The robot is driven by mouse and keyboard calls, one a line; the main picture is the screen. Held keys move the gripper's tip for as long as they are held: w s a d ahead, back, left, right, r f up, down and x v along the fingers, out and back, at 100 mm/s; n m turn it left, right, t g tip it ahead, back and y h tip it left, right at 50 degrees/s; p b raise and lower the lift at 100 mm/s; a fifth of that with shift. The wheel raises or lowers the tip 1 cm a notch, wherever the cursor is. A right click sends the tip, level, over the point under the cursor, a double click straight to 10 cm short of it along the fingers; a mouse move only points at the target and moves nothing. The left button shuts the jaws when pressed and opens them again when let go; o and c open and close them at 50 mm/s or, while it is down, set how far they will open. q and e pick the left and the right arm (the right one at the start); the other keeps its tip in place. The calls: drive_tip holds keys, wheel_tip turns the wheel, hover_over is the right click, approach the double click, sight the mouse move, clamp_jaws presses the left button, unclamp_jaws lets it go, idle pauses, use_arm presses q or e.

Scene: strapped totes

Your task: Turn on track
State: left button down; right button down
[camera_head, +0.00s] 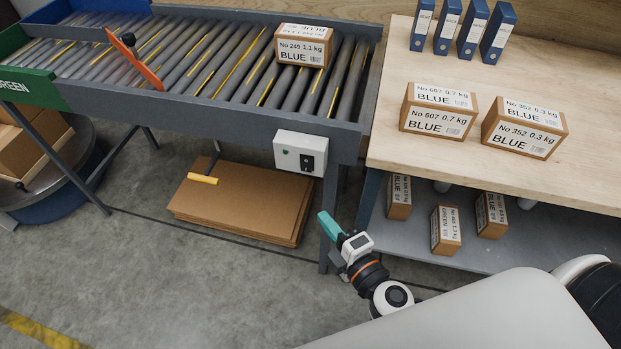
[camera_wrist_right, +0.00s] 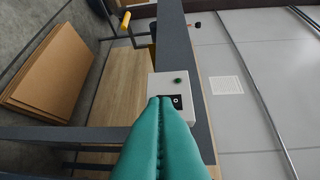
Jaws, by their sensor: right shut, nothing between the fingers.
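The track is a grey roller conveyor (camera_head: 215,95) at the upper left, with one BLUE box (camera_head: 303,46) on its rollers. A pale control box (camera_head: 297,166) is fixed to its front side near the right end. It carries a green button or lamp (camera_head: 285,152) and a black rocker switch (camera_head: 307,162). I cannot tell whether the green part is lit. My right gripper (camera_head: 324,217) is shut and empty, below and in front of the control box. In the right wrist view, its teal fingertips (camera_wrist_right: 167,101) overlap the switch's left part; contact is unclear. My left gripper is out of view.
A wooden table (camera_head: 465,175) with two BLUE boxes and blue binders stands right of the conveyor; more boxes sit on its lower shelf. Flat cardboard (camera_head: 240,205) lies under the conveyor. A conveyor leg (camera_head: 328,195) stands close to my right gripper. An orange arm (camera_head: 135,62) crosses the rollers.

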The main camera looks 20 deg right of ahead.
drive_tip(key=p, duration=0.3)
approach(303, 170)
drive_tip(key=w+a, duration=0.2)
drive_tip(key=a, duration=0.2)
drive_tip(key=w+d, duration=0.1)
drive_tip(key=w, duration=0.1)
drive_tip(key=w+d, duration=0.1)
drive_tip(key=w, duration=0.1)
drive_tip(key=shift+d+f, duration=0.3)
drive_tip(key=shift+w+d+f+b, duration=0.1)
drive_tip(key=shift+f+b, duration=0.3)
drive_tip(key=shift+b, duration=0.55)
drive_tip(key=shift+w+r, duration=0.1)
drive_tip(key=shift+r, duration=0.2)
